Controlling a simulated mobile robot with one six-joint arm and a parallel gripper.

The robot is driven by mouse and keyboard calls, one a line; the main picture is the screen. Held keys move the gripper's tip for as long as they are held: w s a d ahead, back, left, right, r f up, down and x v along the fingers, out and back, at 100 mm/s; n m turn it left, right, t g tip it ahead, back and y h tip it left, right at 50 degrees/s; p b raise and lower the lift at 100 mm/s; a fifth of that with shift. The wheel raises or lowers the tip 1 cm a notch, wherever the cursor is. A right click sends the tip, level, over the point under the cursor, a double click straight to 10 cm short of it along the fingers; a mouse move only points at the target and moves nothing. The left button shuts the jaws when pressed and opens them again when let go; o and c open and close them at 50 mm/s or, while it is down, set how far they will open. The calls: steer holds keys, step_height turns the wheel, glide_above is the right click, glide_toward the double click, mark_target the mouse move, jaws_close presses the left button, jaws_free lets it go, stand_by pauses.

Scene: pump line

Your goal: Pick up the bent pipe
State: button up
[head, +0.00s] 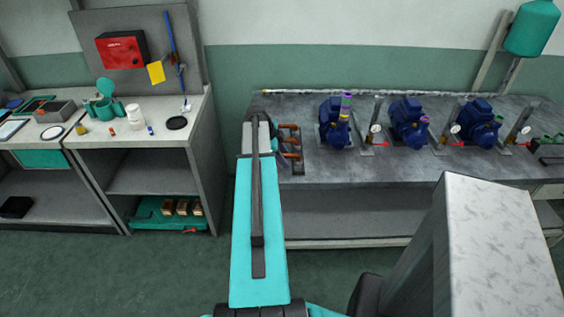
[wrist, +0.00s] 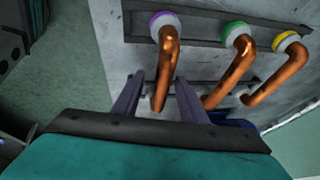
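Three bent copper pipes sit side by side in a rack (wrist: 200,30) in the wrist view: one at a purple ring (wrist: 168,60), one at a green ring (wrist: 232,72) and one at a yellow ring (wrist: 278,78). My gripper (wrist: 158,92) is open, one finger on each side of the purple-ring pipe. The near part of that pipe shows between the fingers, with gaps visible beside it; depth is hard to judge. In the head view the copper pipes (head: 291,142) show at the bench's left end, partly hidden by my arm.
The grey bench (head: 345,172) carries several blue pumps (head: 333,132) with gauges to the right of the pipes. A white-topped workbench (head: 150,106) with small items stands at the left, across a floor gap. A green tank (head: 533,28) hangs at upper right.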

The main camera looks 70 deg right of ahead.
jaws_close()
steer(key=shift+r, duration=0.2)
stand_by(0.5)
steer(key=shift+r+p, duration=0.15)
steer(key=shift+p, duration=0.3)
steer(key=shift+r+b, duration=0.8)
steer(key=shift+r, duration=0.9)
steer(key=s+a+b, duration=0.4)
steer(key=s+a, duration=0.4)
steer(key=a, duration=0.2)
steer(key=shift+a+r, duration=0.35)
steer(key=shift+r, duration=0.1)
steer(key=shift+b, duration=0.8)
